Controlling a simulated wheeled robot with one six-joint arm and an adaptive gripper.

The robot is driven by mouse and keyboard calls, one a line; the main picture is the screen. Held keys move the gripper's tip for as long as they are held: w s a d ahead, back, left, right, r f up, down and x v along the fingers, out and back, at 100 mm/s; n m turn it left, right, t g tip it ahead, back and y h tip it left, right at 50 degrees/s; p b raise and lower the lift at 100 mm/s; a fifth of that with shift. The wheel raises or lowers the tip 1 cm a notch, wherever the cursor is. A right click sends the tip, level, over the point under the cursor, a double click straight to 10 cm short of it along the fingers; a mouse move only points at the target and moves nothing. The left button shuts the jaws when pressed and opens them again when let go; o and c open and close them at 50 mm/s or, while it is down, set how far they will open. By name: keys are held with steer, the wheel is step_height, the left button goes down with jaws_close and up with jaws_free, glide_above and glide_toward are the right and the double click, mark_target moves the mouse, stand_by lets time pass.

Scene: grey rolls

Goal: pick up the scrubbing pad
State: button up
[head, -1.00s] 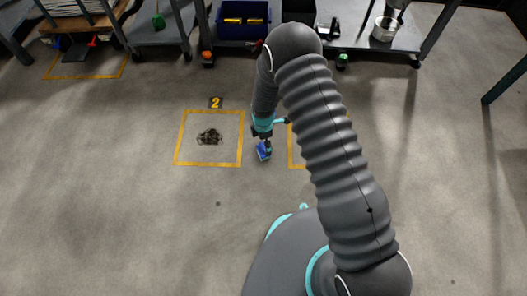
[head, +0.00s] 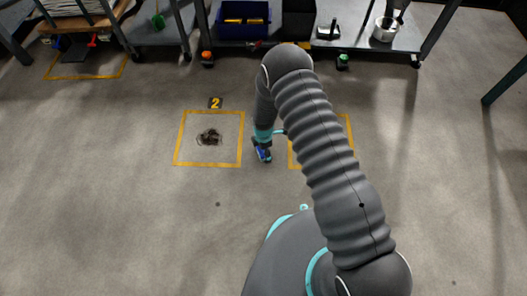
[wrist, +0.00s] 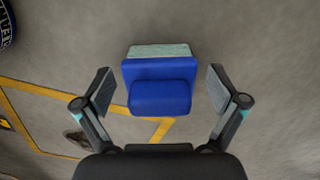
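The scrubbing pad (wrist: 158,85) is a blue block with a raised blue grip and a pale green scouring layer along its far edge in the wrist view. It lies on the floor between the two yellow squares. In the head view the pad (head: 264,156) shows as a small blue patch, partly hidden by my gripper (head: 262,144). In the wrist view my gripper (wrist: 160,90) is open, with one finger on each side of the pad. A gap shows between each finger and the pad.
A yellow floor square (head: 175,150) marked by a number 2 sign (head: 215,102) holds a dark tangled clump (head: 209,137). Another yellow square (head: 352,135) is partly behind my arm. Shelving with a blue bin (head: 243,14) stands at the back. The near left floor is clear.

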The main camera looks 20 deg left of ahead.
steer(key=c, duration=1.2)
steer(key=shift+r, duration=0.15)
step_height(320, 180, up, 4)
steer(key=shift+w+r, duration=0.1)
steer(key=shift+r, duration=0.1)
steer(key=d+r+p, duration=0.1)
steer(key=d+r, duration=0.5)
steer(key=d, duration=0.5)
steer(key=shift+d+r, duration=0.2)
steer(key=shift+d, duration=0.15)
